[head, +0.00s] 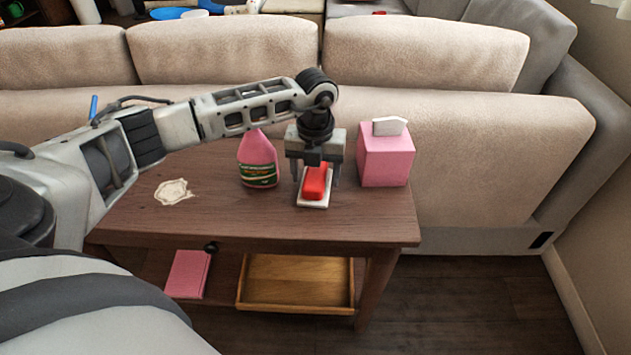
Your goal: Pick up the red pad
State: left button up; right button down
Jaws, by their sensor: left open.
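The red pad (316,183) is a small red block lying on a white base or dish (313,203) on the brown wooden table, right of the table's middle. My left gripper (315,180) points down right over it, with its fingers open on either side of the pad. The gripper's palm hides the pad's far end. I cannot tell whether the fingers touch it. My right gripper is not in view.
A pink bottle (258,160) stands close left of the gripper, and a pink tissue box (386,160) close right. A pale stain or cloth (173,191) lies at left. The sofa (470,150) stands behind the table (220,222). A wooden tray (296,308) and pink book (187,274) are on the lower shelf.

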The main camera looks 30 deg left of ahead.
aim_at(316, 172)
pick_arm(q)
jog(key=shift+f, duration=0.25)
jog(key=c, duration=0.6)
jog(key=shift+c, duration=0.4)
jog(key=shift+r, duration=0.1)
jog(key=shift+r, duration=0.45)
notch_tip(316, 172, up, 2)
jog(key=shift+w+r, duration=0.1)
jog(key=shift+r, duration=0.15)
jog(key=s+a+r, duration=0.2)
jog(key=s+r, duration=0.7)
jog(key=s, duration=0.5)
jog(key=shift+a+r+p, duration=0.25)
jog(key=shift+a+p, duration=0.05)
jog(key=shift+p, duration=0.15)
